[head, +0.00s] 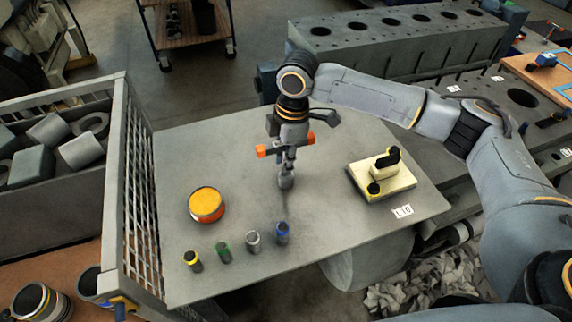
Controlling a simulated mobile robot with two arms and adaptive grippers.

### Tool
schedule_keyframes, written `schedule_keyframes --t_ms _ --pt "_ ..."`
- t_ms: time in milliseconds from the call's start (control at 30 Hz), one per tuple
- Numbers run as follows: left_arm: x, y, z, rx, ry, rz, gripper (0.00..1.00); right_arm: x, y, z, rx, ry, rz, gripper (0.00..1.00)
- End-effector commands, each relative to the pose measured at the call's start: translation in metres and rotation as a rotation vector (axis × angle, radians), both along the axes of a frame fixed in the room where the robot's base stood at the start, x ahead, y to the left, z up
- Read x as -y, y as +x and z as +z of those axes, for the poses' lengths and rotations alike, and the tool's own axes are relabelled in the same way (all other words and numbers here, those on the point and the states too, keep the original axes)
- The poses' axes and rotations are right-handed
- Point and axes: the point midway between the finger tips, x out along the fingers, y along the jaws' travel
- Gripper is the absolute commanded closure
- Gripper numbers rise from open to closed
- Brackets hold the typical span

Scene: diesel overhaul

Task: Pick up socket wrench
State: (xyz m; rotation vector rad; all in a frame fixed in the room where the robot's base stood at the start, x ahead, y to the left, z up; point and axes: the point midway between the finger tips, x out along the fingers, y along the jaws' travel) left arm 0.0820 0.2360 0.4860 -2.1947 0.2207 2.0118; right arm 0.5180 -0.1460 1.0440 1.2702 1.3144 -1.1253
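The socket wrench (286,180) appears to be a T-shaped tool with orange handle ends and a grey shaft, upright over the middle of the grey table. My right gripper (288,155) points down at it from above and appears shut around its upper part. The gripper body hides part of the tool. I cannot tell whether its lower end touches the table. My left gripper is not in view.
On the table (340,245) are an orange-topped round tin (206,204), several small colour-ringed cylinders (223,252) and a cream block (384,178) with black parts. A mesh-sided crate (146,215) borders the left. Engine blocks (400,40) stand behind.

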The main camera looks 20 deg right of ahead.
Motion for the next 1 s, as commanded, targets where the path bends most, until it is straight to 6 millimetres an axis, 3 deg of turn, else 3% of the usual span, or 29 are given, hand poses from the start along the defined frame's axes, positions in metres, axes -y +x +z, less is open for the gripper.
schedule_keyframes --t_ms 33,100,667,867,1000 --pt "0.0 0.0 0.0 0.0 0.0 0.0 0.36 0.0 0.0 0.0 0.0 0.0 0.0 0.91" --pt "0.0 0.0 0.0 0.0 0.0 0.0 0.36 0.0 0.0 0.0 0.0 0.0 0.0 1.0" --pt "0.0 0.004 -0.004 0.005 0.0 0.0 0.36 -0.001 0.001 0.006 0.003 0.002 0.001 1.0" --pt "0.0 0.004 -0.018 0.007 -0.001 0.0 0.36 -0.001 0.002 0.03 0.005 0.003 0.0 1.0" --pt "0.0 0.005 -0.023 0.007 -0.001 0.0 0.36 0.0 -0.022 0.058 0.008 0.003 0.004 1.0"
